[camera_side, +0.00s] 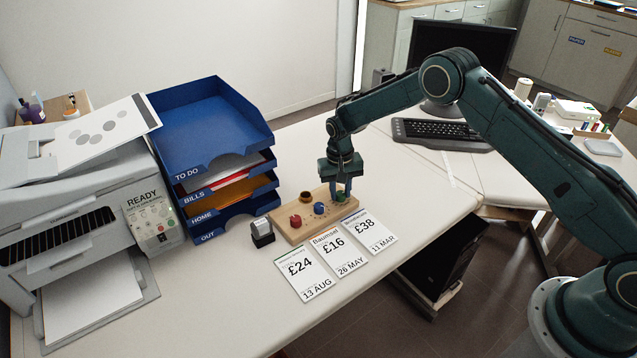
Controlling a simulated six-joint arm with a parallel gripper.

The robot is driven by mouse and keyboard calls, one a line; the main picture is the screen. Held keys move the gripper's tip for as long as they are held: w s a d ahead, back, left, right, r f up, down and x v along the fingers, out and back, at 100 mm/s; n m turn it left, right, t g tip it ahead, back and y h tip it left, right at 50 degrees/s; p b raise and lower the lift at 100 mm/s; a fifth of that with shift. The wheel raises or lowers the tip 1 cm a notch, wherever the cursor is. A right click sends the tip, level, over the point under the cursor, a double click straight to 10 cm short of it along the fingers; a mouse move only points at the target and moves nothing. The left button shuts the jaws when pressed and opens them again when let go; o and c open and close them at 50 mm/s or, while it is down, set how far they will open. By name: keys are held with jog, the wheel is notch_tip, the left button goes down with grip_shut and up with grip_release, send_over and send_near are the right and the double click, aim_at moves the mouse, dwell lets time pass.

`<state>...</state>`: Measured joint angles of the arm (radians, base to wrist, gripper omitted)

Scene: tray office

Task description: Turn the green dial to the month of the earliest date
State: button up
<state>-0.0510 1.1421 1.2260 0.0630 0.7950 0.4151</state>
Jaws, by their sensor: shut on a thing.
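A wooden board (289,233) on the desk carries a red dial (295,221), a blue dial (319,208) and the green dial (340,196). My gripper (341,187) points down at the board's right end and is shut on the green dial, partly hiding it. The dial's pointer setting is too small to read. In front of the board lie three cards: a £24 card (304,272) dated 13 AUG, a £16 card (338,250) dated 26 MAY, and a £38 card (369,231) dated 11 MAR.
A dark round knob (306,197) is at the board's back. A stamp (262,232) stands left of the board. Blue stacked trays (204,115) and a printer (75,215) stand further left. A keyboard (440,133) and monitor are behind right.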

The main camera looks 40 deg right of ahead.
aim_at(340, 195)
jog(key=n, duration=0.4)
jog(key=shift+n, duration=0.3)
jog(key=n, duration=0.5)
jog(key=shift+t, duration=0.3)
jog(key=o, duration=1)
jog(key=shift+r, duration=0.1)
notch_tip(340, 195, up, 14)
jog(key=shift+s+a, duration=0.2)
jog(key=shift+a, duration=0.1)
